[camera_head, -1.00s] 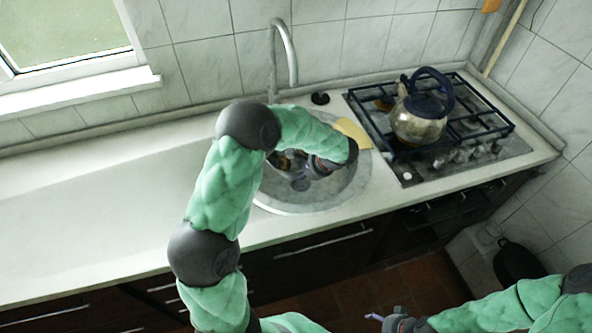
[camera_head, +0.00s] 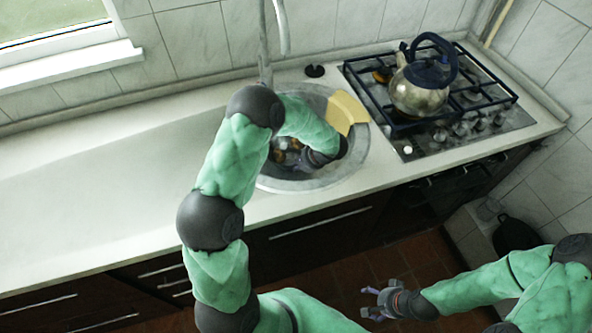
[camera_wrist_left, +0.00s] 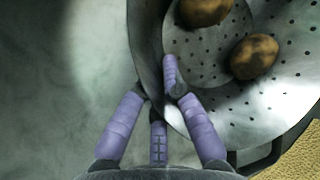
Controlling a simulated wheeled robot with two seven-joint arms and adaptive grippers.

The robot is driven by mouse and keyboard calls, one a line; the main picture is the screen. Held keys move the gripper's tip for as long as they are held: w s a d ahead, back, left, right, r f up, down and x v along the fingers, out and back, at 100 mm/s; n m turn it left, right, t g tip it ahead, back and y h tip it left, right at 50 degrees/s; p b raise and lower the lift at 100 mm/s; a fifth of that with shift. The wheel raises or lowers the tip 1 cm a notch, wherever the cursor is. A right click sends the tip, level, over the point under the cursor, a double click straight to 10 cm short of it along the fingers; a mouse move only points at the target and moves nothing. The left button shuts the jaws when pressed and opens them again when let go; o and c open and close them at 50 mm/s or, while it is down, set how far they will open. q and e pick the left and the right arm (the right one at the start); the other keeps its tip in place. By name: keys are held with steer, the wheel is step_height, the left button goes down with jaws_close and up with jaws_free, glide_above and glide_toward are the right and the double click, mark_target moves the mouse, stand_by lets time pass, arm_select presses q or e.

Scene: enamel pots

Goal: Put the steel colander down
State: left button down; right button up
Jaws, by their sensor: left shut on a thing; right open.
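The steel colander (camera_wrist_left: 212,95) fills the upper right of the left wrist view, grey and full of small holes, with brown potatoes (camera_wrist_left: 254,56) in it. My left gripper (camera_wrist_left: 168,98) is shut on its near wall, with one finger inside and others outside. In the head view my left gripper (camera_head: 306,160) is over the round sink (camera_head: 290,186). The colander there is mostly hidden by my arm, and I cannot tell whether it touches the sink's bottom. My right gripper (camera_head: 381,302) is open and empty, low in front of the cabinets.
A yellow cloth-like thing (camera_head: 346,110) lies at the sink's right rim. A kettle (camera_head: 419,88) stands on the black-grated stove (camera_head: 470,100). The faucet (camera_head: 264,50) rises behind the sink. The counter (camera_head: 90,200) left of the sink is bare.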

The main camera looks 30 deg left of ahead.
arm_select(q)
steer(key=shift+f, duration=0.5)
steer(key=shift+f, duration=0.1)
steer(key=c, duration=1.4)
jaws_free()
steer(key=shift+d+r, duration=0.15)
steer(key=shift+r, duration=0.25)
steer(key=p+v, duration=0.4)
steer(key=v, duration=0.7)
steer(key=shift+d, duration=0.15)
steer(key=shift+r, duration=0.1)
